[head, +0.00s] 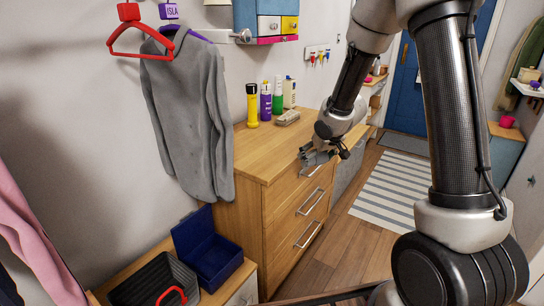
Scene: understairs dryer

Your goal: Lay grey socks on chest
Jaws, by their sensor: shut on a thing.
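The wooden chest (243,151) stands against the wall, with drawers and bar handles on its front. My gripper (318,156) is at the chest's right front edge, near the top drawer's handle. It is shut on a small grey bundle (316,158), which looks like the grey socks. The bundle is small and partly hidden by the fingers. I cannot tell whether it touches the chest.
Several bottles (265,102) and a greyish brush-like block (288,118) stand at the back of the chest top; its front left is clear. A grey cardigan (190,115) hangs at its left. A blue open box (210,250) and dark basket (155,283) sit lower left.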

